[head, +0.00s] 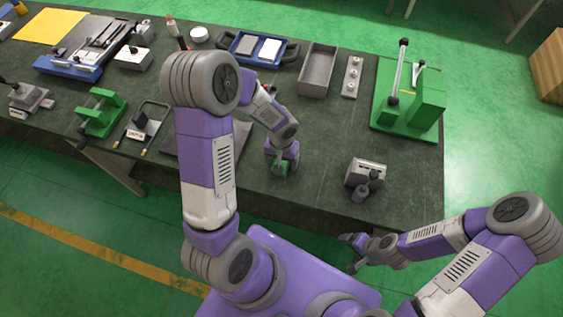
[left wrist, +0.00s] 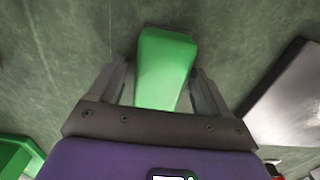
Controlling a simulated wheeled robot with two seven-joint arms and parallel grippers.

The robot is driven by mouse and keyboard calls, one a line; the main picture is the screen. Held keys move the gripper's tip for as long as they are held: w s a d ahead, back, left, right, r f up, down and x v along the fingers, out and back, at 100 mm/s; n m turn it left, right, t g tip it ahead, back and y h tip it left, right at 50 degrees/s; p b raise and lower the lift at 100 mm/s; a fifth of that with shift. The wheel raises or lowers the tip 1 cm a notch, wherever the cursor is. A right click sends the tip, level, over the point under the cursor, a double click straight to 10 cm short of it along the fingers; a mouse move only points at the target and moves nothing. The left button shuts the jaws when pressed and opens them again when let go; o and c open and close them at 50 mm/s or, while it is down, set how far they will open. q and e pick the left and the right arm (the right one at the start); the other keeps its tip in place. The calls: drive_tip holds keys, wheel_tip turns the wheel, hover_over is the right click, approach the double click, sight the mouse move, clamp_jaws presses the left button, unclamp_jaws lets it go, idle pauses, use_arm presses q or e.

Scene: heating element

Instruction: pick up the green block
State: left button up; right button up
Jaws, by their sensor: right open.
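The green block (left wrist: 165,65) lies on the dark worktable and points away from my left gripper (left wrist: 159,72) in the left wrist view. The two fingers stand on either side of the near part of the block, with gaps showing, so the gripper looks open around it. In the head view my left gripper (head: 283,165) is low over the front of the table, and a bit of the green block (head: 281,169) shows at its fingers. The rest is hidden by the gripper. My right gripper (head: 352,253) is open and empty, off the table's front edge.
A grey metal device (head: 365,176) stands right of my left gripper. A green press (head: 412,105), a grey open bin (head: 318,72) and a blue tray (head: 258,49) are farther back. A green stand (head: 101,113) is at left. A dark flat plate (head: 240,140) lies partly behind my left arm.

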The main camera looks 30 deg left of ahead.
use_arm(q)
drive_tip(key=c, duration=1.1)
wheel_tip(320, 180, up, 10)
drive_tip(key=shift+r+p, duration=0.1)
drive_tip(key=shift+p, duration=0.9)
